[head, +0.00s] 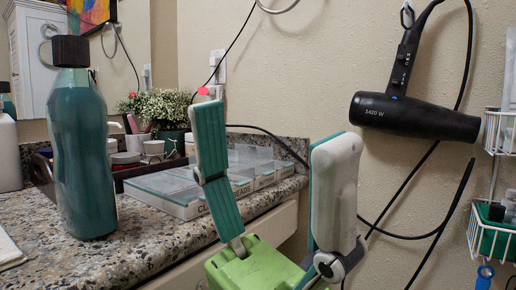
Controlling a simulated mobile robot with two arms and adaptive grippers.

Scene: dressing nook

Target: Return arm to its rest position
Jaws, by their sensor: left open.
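My left gripper (271,130) is raised in the lower middle of the head view, in front of the counter's right end. Its two fingers, with teal pads, point up and stand wide apart. Nothing is between them. The green palm shows at the bottom edge. The left finger partly covers a clear-lidded organizer box on the counter. My right gripper does not show.
A teal bottle (82,150) with a dark cap stands on the speckled counter (150,235) at left. The clear-lidded box (165,188) and a potted plant (165,108) are behind. A black hair dryer (415,115) hangs on the wall, its cord looping down. A wire rack (492,185) is at right.

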